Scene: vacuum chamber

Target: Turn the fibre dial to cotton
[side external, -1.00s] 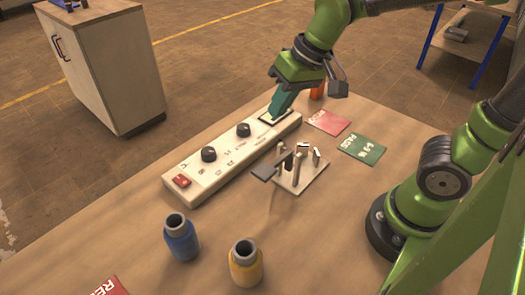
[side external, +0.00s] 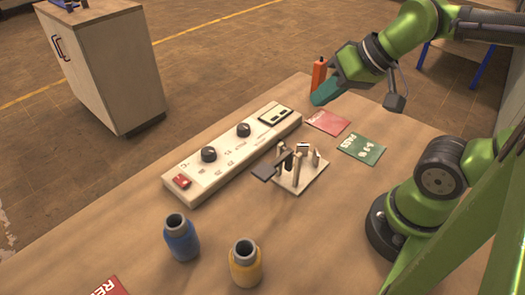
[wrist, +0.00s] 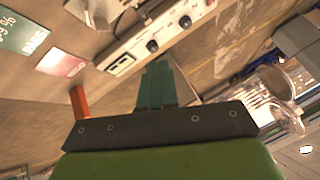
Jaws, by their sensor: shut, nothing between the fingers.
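A cream control panel (side external: 190,182) lies on the table with two black dials, a near one (side external: 209,154) and a far one (side external: 243,130). Both dials also show in the wrist view, at left (wrist: 152,46) and right (wrist: 185,21). Small marks surround each dial, too small to read, so I cannot tell which is the fibre dial or its setting. My gripper (side external: 317,99) is shut and empty, its teal fingers in the air beyond the panel's far end, apart from both dials. In the wrist view the fingers (wrist: 157,68) point toward the panel.
The panel has a red switch (side external: 181,181) and a dark-framed window (side external: 275,114). A small stand with upright pieces (side external: 300,175) is beside it. An orange bottle (side external: 319,72) is close behind my gripper. Blue (side external: 181,240) and yellow (side external: 245,266) bottles stand in front.

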